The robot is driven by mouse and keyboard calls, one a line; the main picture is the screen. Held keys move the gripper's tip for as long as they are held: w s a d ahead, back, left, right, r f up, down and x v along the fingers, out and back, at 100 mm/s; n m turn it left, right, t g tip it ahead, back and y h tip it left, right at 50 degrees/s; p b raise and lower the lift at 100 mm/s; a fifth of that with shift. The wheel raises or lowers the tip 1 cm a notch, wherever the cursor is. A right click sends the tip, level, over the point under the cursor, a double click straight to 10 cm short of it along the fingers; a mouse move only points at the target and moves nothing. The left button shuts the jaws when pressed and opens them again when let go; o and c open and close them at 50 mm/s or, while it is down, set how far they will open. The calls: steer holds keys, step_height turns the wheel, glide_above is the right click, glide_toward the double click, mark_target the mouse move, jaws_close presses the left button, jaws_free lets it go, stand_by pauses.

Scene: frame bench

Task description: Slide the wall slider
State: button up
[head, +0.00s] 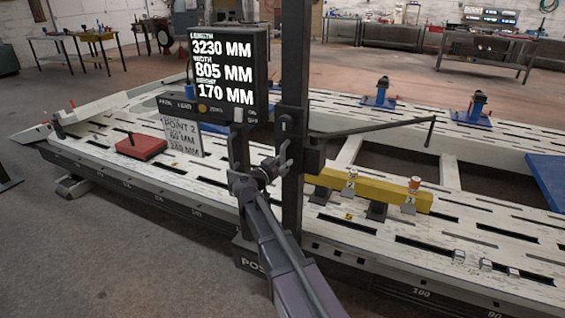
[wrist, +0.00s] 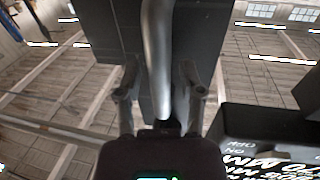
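A dark upright post (head: 293,90) stands at the near side of the white frame bench. A dark block (head: 314,155) on it carries a thin pointer arm; this looks like the slider, though I cannot be sure. My gripper (head: 280,158) is just left of the post. In the wrist view, my gripper (wrist: 159,82) has its fingers apart on either side of a curved grey handle (wrist: 158,50), which runs in front of a dark box (wrist: 203,40). Gaps show between fingers and handle. How deep the handle sits between the fingertips is unclear. The handle is hidden in the head view.
A black display (head: 228,70) with measurement text stands close left of my gripper; its edge also shows in the wrist view (wrist: 262,125). A red plate (head: 141,146), a yellow beam (head: 375,191) and blue clamps (head: 380,95) are on the bench (head: 470,215). Open floor lies front left.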

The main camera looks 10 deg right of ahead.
steer(key=shift+s+a, duration=0.1)
stand_by(0.3)
steer(key=v, duration=1.1)
steer(key=shift+s+a, duration=0.25)
steer(key=shift+a, duration=0.05)
steer(key=s+d+f+n+g+y, duration=0.2)
steer(key=s+d+f+g+y, duration=0.1)
steer(key=s+d+f+g, duration=0.6)
steer(key=s+f+n+g+y, duration=0.3)
steer(key=s+f+n+y, duration=0.4)
steer(key=s+f+y, duration=0.4)
step_height(320, 180, up, 20)
steer(key=p, duration=1.9)
steer(key=shift+s+h, duration=0.4)
steer(key=shift+s, duration=0.05)
